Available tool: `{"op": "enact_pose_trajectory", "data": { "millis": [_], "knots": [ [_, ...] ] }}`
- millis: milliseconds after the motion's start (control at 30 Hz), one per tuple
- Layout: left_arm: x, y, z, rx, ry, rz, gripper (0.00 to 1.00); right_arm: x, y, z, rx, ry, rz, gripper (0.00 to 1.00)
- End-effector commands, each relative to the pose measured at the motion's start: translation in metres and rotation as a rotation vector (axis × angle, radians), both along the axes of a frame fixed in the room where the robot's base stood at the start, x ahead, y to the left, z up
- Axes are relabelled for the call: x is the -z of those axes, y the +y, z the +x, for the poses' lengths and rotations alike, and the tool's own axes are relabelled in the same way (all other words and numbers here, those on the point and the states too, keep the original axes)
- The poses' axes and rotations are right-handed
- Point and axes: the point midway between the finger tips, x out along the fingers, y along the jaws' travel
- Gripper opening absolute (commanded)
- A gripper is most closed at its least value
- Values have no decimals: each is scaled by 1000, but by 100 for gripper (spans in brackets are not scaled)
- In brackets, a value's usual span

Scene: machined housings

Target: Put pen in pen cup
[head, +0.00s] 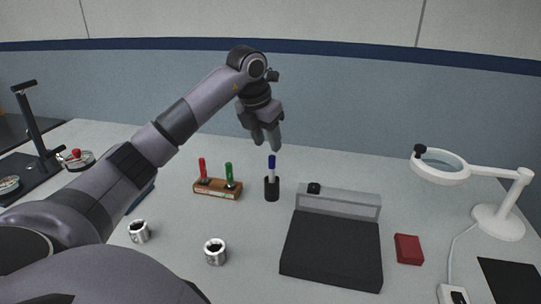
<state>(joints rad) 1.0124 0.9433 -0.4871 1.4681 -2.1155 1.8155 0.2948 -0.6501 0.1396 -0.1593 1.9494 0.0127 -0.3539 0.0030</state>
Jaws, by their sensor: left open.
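A pen with a blue cap (272,162) and a pale body stands upright in a small black pen cup (271,190) near the middle of the table. My left gripper (267,145) hangs fingers-down above the pen, its tips a little above and slightly left of the blue cap. It is open and appears apart from the pen. Two more pens, one red (202,168) and one green (228,173), stand upright in a brown wooden holder (216,190) left of the cup. My right gripper is outside the view.
A black flat case with a grey raised back (333,250) stands right of the cup. Two metal housings (215,251) (139,231) lie at front left. A red block (408,249) and a white magnifier lamp (500,220) are at right. A black stand (40,140) is at far left.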

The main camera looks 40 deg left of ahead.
Motion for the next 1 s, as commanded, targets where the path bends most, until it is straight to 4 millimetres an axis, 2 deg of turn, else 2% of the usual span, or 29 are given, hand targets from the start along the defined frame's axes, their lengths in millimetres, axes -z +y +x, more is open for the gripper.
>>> {"op": "enact_pose_trajectory", "data": {
  "millis": [100, 300, 1000],
  "knots": [
    [-20, -1, -6, 1, -4, 1, 43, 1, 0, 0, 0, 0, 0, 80],
    [-34, -1, -11, 0, -1, 0, 43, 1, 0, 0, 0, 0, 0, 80],
    [-35, -1, -11, 0, 0, 0, 43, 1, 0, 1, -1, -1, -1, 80]
  ]
}}
